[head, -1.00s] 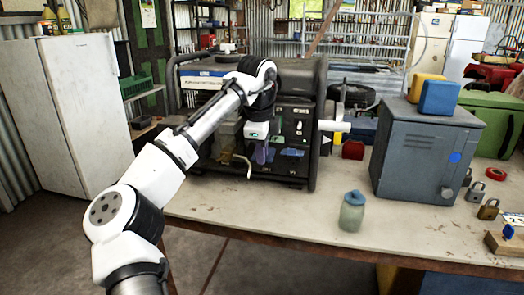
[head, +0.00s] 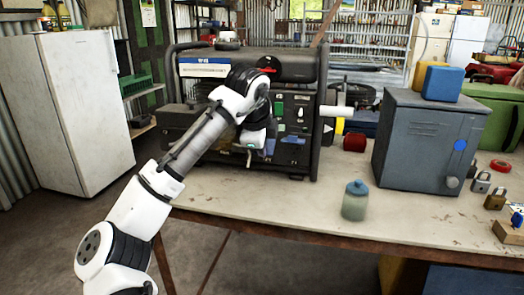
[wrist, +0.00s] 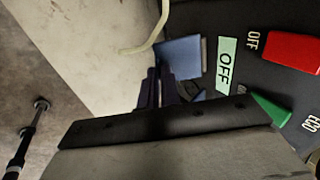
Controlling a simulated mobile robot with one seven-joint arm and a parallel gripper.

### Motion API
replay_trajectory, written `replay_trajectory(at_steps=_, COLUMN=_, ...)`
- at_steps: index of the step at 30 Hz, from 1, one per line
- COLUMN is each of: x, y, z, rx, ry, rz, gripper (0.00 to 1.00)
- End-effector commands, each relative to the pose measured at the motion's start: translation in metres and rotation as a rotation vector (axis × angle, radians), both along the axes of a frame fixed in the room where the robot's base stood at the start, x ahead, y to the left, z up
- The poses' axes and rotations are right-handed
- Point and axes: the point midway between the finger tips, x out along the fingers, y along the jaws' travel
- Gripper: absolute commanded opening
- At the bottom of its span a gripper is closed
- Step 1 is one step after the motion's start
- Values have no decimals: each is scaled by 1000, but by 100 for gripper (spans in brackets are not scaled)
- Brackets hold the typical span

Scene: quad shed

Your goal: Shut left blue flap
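The generator (head: 305,72) stands on the bench, its dark front panel carrying the blue flaps. In the head view, one blue flap (head: 293,147) shows just right of my gripper; the panel left of it is hidden behind my wrist. In the wrist view, a square blue flap (wrist: 180,57) lies just beyond and beside my fingertips. A smaller blue piece (wrist: 198,95) shows partly behind my gripper. My gripper (wrist: 155,78) has its dark fingers close together, with nothing visible between them. I cannot tell whether the fingertips touch the flap, or its exact angle.
An OFF label (wrist: 227,65), a red switch (wrist: 293,52) and a green part (wrist: 270,108) are close by on the panel. A pale cable (wrist: 148,38) hangs beside the flap.

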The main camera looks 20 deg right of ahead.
Motion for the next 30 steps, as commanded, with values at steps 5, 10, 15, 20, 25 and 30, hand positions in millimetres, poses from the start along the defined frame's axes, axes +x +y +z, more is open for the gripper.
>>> replay_trajectory(at_steps=5, x=0, y=0, z=-21, rx=-98, ry=-139, rz=-2, gripper=0)
replay_trajectory(at_steps=10, x=2, y=-2, z=-32, rx=-189, ry=-273, rz=-1, gripper=0)
replay_trajectory(at_steps=15, x=5, y=-4, z=-43, rx=-278, ry=-406, rz=0, gripper=0)
replay_trajectory(at_steps=20, x=10, y=-7, z=-51, rx=-362, ry=-529, rz=0, gripper=0)
replay_trajectory(at_steps=25, x=15, y=-10, z=-57, rx=-438, ry=-645, rz=0, gripper=0)
replay_trajectory(at_steps=30, x=20, y=-13, z=-60, rx=-500, ry=-738, rz=0, gripper=0)
